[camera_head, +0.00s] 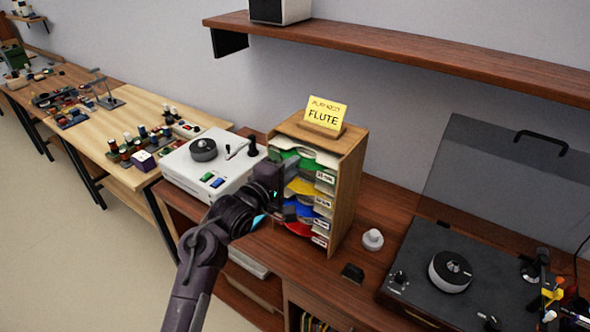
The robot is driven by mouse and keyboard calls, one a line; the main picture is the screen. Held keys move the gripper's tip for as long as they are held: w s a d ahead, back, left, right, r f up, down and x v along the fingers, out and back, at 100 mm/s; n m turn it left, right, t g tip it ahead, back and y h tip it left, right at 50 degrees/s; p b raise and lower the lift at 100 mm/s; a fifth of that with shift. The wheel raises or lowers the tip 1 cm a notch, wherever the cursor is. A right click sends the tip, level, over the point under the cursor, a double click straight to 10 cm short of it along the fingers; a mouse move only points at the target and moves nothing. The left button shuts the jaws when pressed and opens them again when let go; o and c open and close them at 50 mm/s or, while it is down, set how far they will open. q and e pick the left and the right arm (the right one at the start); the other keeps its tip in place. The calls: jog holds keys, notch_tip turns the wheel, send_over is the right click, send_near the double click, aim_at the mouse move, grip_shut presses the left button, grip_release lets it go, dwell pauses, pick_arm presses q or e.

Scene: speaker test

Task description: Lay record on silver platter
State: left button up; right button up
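A wooden rack (345,185) stands on the brown bench and holds several records in labelled coloured sleeves, among them green (287,157), yellow (306,188), blue (302,208) and red (300,229). A black turntable (415,262) at the right has a small round platter (451,271) with a silvery rim and no record on it. A white player (185,173) at the left has a dark round platter (203,150). My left gripper (291,190) is at the rack's open front, fingers apart, partly covering the sleeves; contact is unclear. My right gripper is not in view.
A yellow card (325,115) reading FLUTE stands on the rack. A white knob-like object (372,240) and a small black block (352,272) lie between rack and turntable. The turntable's clear lid (500,180) is raised. A shelf (400,50) hangs above.

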pick_arm(q)
jog(key=shift+w+d, duration=0.35)
jog(key=shift+w, duration=0.15)
grip_shut()
